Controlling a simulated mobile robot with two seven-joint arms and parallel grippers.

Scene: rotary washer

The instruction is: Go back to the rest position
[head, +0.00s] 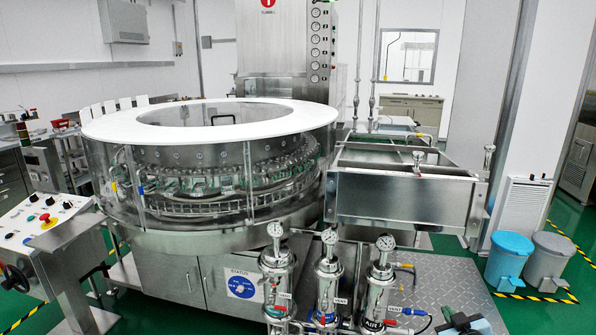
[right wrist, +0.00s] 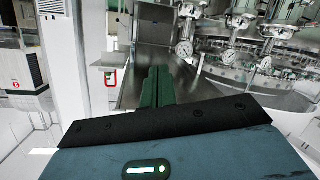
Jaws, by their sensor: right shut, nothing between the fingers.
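My right gripper (head: 450,316) shows only in part at the bottom right edge of the head view, above the grey chequered metal plate. In the right wrist view its two green fingers (right wrist: 160,86) lie side by side, shut with nothing between them. They point toward the steel trough and the gauges of the washer. The rotary washer (head: 190,240), round with a white top ring and clear side panels, stands left of centre in the head view. My left gripper is not in view.
Filter housings with gauges (head: 328,290) stand in front of the washer, left of my right gripper. A steel trough (head: 400,198) is behind them. A control panel (head: 45,222) stands at the left. Blue (head: 508,262) and grey (head: 549,262) bins stand at the right on green floor.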

